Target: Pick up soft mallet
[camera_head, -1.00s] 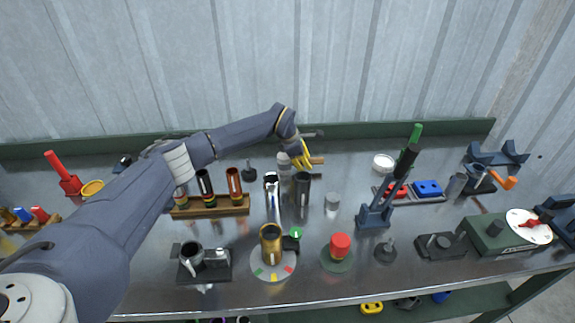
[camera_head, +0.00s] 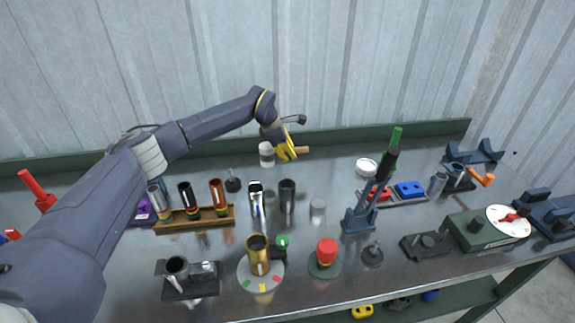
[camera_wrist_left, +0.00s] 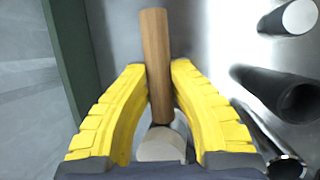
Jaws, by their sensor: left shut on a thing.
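The soft mallet has a light wooden handle (camera_head: 301,150) and a pale cylindrical head (camera_head: 266,154). It is near the back of the bench in the head view. My left gripper (camera_head: 286,149), with yellow fingers, is shut on the handle close to the head. In the left wrist view the handle (camera_wrist_left: 155,60) runs between the two yellow fingers (camera_wrist_left: 162,98), and the head (camera_wrist_left: 160,146) is partly hidden below them. The mallet appears slightly above the bench, though the gap is hard to judge. My right gripper is not in view.
A wooden rack (camera_head: 195,219) with several tubes stands in front of my left arm. Dark (camera_head: 287,196) and shiny (camera_head: 257,198) cylinders stand in front of the gripper. A white dish (camera_head: 366,167) is to the right. A green ledge (camera_head: 340,142) runs along the back.

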